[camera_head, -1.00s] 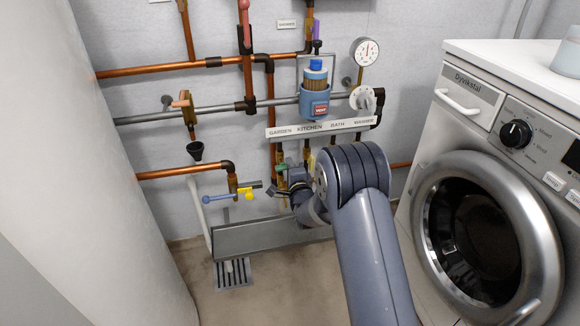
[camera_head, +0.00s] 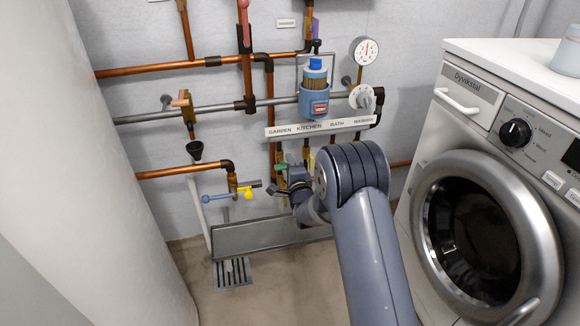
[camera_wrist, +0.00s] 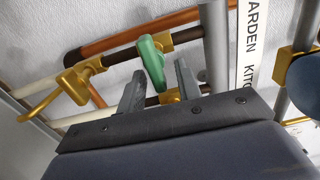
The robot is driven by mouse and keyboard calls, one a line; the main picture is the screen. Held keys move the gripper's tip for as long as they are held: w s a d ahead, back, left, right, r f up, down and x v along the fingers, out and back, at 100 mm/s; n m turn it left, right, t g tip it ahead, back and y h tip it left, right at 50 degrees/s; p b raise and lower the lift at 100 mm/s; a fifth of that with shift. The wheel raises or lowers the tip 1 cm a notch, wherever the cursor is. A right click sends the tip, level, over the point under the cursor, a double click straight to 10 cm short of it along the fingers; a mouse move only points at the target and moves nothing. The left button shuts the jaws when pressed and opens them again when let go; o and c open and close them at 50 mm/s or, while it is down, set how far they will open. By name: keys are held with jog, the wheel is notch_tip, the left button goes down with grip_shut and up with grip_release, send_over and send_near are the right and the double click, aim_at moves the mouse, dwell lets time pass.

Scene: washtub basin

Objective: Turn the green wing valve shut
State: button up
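The green wing valve (camera_wrist: 152,62) sits on a brass body on a dark pipe in the wrist view. Its wing hangs slantwise, the lower end between my fingers. In the head view the green wing (camera_head: 281,167) is a small patch below the label strip, just above my gripper (camera_head: 276,190). My gripper (camera_wrist: 159,72) is open in the wrist view, one finger on each side of the wing's lower part. A gap shows on both sides; whether either finger touches it I cannot tell.
Brass fittings (camera_wrist: 78,84) and copper pipes lie close around the fingers. The label strip (camera_head: 318,128) runs above. A blue-and-yellow lever valve (camera_head: 228,197) is to the left. A metal trough (camera_head: 240,240) lies below, and a washing machine (camera_head: 455,110) stands to the right.

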jog(key=p+v, duration=0.3)
jog(key=v, duration=0.7)
jog(key=shift+s, duration=0.4)
jog(key=shift+w, duration=0.1)
jog(key=shift+b+x, duration=1.5)
jog(key=shift+x, duration=3.8)
jog(key=shift+d, duration=0.1)
